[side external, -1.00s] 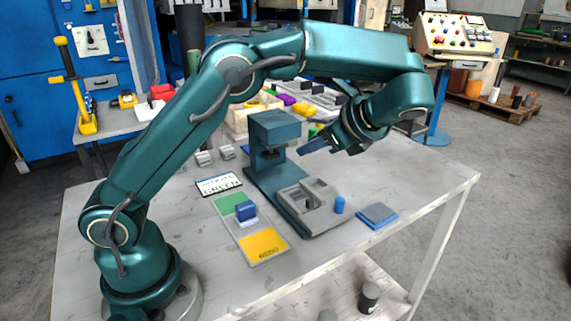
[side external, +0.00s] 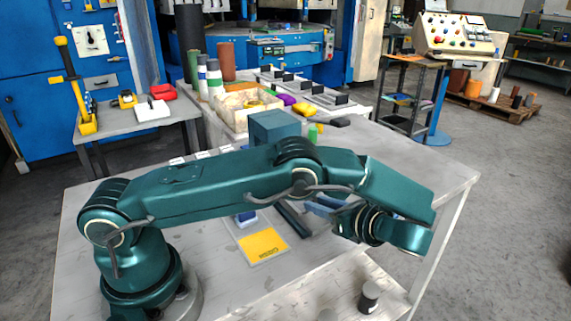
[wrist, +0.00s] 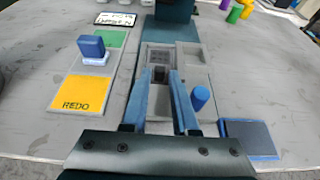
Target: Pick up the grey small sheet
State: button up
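My gripper (wrist: 159,78) is open, its two blue fingers pointing down over the grey fixture block (wrist: 193,55) on the press base. The fingertips are apart, on either side of the block's dark recess (wrist: 158,74), with no sheet clearly held between them. Grey pieces show inside the recess, but I cannot tell whether one is the small sheet. A flat dark grey square on a blue pad (wrist: 250,137) lies to the right of the fingers. In the side view my arm hides the fixture and pad; the fingers (side external: 322,206) show only partly.
The teal press head (side external: 273,128) stands behind the fixture. A blue peg (wrist: 200,97) rises close beside the right finger. To the left, a blue stamp (wrist: 93,50) stands on a board with green and yellow REDO fields (wrist: 78,92). A lettered plate (wrist: 116,18) lies behind.

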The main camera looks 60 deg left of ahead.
jog(key=shift+x, duration=0.85)
grip_shut()
